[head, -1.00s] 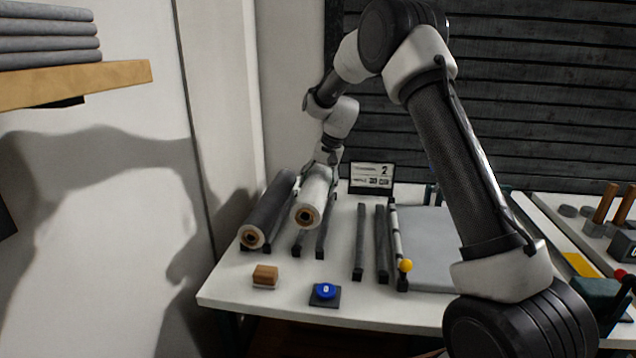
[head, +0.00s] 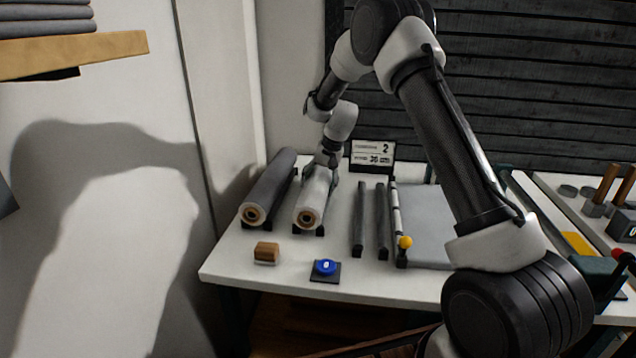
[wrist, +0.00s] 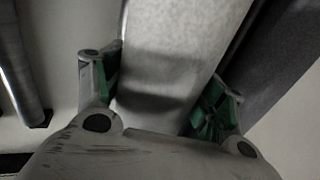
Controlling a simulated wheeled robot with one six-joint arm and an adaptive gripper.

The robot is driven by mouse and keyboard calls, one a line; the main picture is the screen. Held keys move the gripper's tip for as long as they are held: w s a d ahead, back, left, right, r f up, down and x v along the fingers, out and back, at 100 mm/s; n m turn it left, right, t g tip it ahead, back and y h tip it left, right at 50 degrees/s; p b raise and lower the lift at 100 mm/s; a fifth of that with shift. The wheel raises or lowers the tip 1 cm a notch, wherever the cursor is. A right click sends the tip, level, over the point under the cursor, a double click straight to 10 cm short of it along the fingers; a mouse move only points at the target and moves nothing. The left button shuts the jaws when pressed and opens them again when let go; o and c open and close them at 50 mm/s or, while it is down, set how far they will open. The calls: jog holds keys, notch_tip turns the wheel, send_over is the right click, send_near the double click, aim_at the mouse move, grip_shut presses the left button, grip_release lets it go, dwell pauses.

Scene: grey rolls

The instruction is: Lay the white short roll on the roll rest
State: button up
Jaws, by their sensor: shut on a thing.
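The white short roll (head: 314,197) lies low over a pair of dark rails (head: 321,232) in the head view, its brown-cored end facing me. It appears to rest on them, though the contact is mostly hidden under the roll. My gripper (head: 325,172) is shut on the roll from above, near its far part. In the wrist view the roll (wrist: 170,50) runs between the green-padded fingers of my gripper (wrist: 165,100). A second pair of dark rails (head: 359,220), to the right, is empty.
A longer grey roll (head: 268,188) lies close on the left on its own rails. A brown block (head: 266,252) and a blue button (head: 325,267) are in front. A yellow-knobbed bar (head: 405,243) and grey panel (head: 428,225) are to the right. A sign (head: 373,155) stands behind.

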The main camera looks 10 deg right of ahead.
jog(key=o, duration=1.4)
jog(key=v, duration=1.2)
jog(key=shift+s+d+r+n+t+h, duration=0.65)
jog(key=shift+s+d+r, duration=1.45)
jog(key=shift+s, duration=5.15)
jog(key=shift+s+d+r+n+t+h, duration=0.6)
jog(key=shift+s+d+r, duration=1.45)
jog(key=shift+s, duration=5.2)
jog(key=shift+s+d+r+n+t+h, duration=0.3)
jog(key=shift+s+d+r+n, duration=1.25)
jog(key=shift+s, duration=5.7)
